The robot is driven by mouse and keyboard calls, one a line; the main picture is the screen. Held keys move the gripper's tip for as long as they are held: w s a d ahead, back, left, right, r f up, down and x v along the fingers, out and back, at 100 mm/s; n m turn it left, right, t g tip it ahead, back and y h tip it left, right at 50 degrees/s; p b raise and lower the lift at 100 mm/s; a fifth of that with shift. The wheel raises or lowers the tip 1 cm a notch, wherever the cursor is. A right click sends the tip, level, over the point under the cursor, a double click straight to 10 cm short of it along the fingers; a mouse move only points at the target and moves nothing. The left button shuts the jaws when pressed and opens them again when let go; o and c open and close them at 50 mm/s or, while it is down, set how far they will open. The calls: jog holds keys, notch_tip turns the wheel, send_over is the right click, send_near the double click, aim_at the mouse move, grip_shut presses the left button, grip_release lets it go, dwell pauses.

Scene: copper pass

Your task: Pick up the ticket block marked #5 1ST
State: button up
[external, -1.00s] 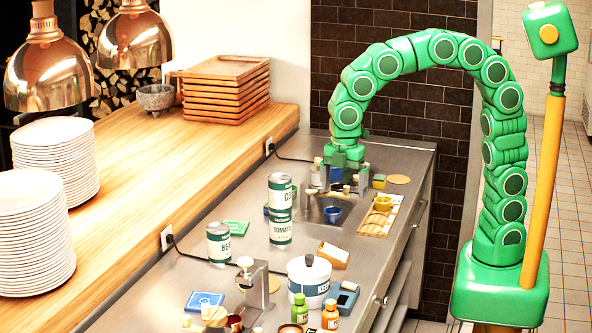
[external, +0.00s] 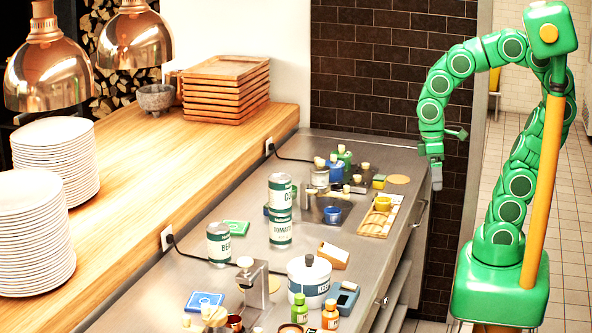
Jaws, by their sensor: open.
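My gripper (external: 437,182) hangs from the arm beside the far right edge of the steel counter, fingers pointing down. It is open, with nothing visible in it, and is apart from the things on the counter. I cannot read #5 1ST on anything in the external view, so I cannot tell which thing is that ticket block. Small block-like things include a wooden block with a pale face (external: 333,256) and a blue-grey block (external: 343,297), both near the white pot.
The steel counter (external: 330,140) holds stacked cans (external: 280,215), another can (external: 219,243), a white pot (external: 308,282), bottles (external: 330,315) and a far cluster of knobbed containers (external: 340,158). A wooden tray (external: 380,218) lies near the right edge. Plates (external: 35,235) stand on the wooden shelf.

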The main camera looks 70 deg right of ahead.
jog(key=s+m, duration=0.1)
jog(key=s+d+f+m, duration=0.1)
jog(key=s, duration=0.3)
jog(key=shift+d+f+m, duration=0.2)
jog(key=shift+d+m, duration=0.1)
jog(key=shift+m, duration=0.1)
